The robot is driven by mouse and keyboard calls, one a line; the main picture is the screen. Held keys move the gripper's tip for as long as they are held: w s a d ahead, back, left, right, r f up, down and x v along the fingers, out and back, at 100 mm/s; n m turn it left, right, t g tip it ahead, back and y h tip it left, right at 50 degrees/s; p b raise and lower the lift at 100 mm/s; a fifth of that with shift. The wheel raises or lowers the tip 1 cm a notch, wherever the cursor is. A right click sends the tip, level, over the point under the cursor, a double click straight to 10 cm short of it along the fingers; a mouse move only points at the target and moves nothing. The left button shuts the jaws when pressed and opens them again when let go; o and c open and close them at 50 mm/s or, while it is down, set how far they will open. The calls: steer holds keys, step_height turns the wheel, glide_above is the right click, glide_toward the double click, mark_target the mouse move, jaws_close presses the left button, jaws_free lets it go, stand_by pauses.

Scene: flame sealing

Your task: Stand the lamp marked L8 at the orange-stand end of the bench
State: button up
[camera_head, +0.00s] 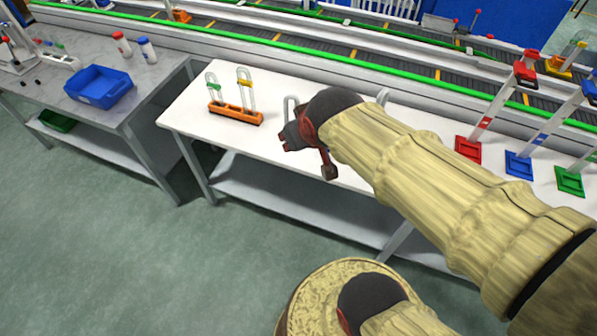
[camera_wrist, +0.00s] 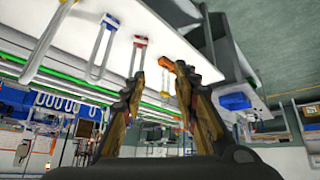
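The orange stand (camera_head: 235,113) sits near the left end of the white bench (camera_head: 185,108) and holds two upright U-shaped glass lamps, one with a green band (camera_head: 213,85) and one with a yellow band (camera_head: 245,87). My gripper (camera_head: 305,160) is above the bench to the right of this stand. Its fingers are apart with nothing seen between them; the wrist view also shows the gripper open (camera_wrist: 160,80). Further U-shaped tubes, one with a red mark (camera_wrist: 139,52) and one with a blue mark (camera_wrist: 105,45), show in the wrist view. No L8 marking is readable.
Red (camera_head: 468,149), blue (camera_head: 518,164) and green (camera_head: 569,181) bases with tall pieces stand at the right of the bench. A conveyor (camera_head: 350,50) runs behind. A side table at left carries a blue bin (camera_head: 98,87). My arm hides the bench's middle.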

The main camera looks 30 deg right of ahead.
steer(key=s+a+r+g+y, duration=0.1)
steer(key=s+a, duration=0.4)
steer(key=s, duration=0.5)
steer(key=shift+a+r+n+g+y, duration=0.3)
steer(key=shift+r+n, duration=0.1)
steer(key=shift+r, duration=0.05)
steer(key=shift+s+d, duration=0.1)
steer(key=shift+d, duration=0.05)
